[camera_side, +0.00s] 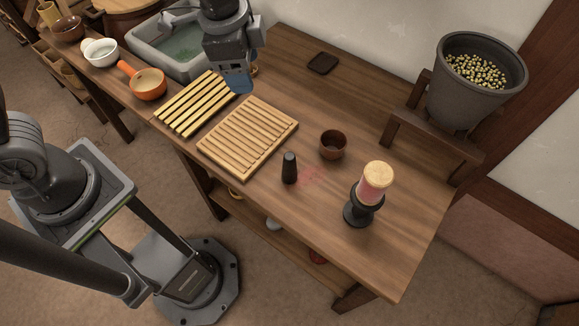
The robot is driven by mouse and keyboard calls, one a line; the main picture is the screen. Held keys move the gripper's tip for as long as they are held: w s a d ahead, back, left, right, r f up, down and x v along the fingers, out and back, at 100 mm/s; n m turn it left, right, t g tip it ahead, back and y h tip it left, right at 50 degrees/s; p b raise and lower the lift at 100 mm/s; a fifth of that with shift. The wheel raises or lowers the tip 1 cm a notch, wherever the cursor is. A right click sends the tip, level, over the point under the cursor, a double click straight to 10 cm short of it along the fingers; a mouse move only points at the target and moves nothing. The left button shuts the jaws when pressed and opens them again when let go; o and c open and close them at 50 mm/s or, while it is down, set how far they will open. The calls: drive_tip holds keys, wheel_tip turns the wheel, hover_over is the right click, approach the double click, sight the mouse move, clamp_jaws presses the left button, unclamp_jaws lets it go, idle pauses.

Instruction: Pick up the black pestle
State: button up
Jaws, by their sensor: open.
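The black pestle (289,168) stands upright on the wooden table (395,240), right of the slatted wooden board and near the table's front edge. A small brown cup (333,145) stands to its right and a little behind. My gripper (237,84) is open, at the upper left of the pestle and well apart from it. It hangs above the far end of the slatted boards, by the sink. Its fingers are small in the picture, and I see nothing held between them.
A slatted board (248,137) and a yellow rack (195,104) lie left of the pestle. A black stand with a pink and tan cylinder (376,183) is to the right. A grey sink (160,42) and orange pan (148,84) are at upper left. The right back tabletop is mostly clear.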

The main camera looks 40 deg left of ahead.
sight(289, 156)
drive_tip(key=d+f+m, duration=0.1)
drive_tip(key=d+f, duration=0.1)
drive_tip(key=f, duration=0.3)
drive_tip(key=w+d+f+m+g, duration=0.1)
drive_tip(key=d+f+m, duration=0.1)
drive_tip(key=f, duration=0.4)
drive_tip(key=w+d+f+m, duration=0.1)
drive_tip(key=d+f+m, duration=0.1)
drive_tip(key=d+f, duration=0.2)
wheel_tip(289, 156, down, 2)
drive_tip(key=shift+f+g+y, duration=0.25)
drive_tip(key=shift+g+y, duration=0.05)
drive_tip(key=shift+s+d+f, duration=0.1)
drive_tip(key=shift+s+f, duration=0.05)
drive_tip(key=shift+f, duration=2.85)
drive_tip(key=c, duration=1)
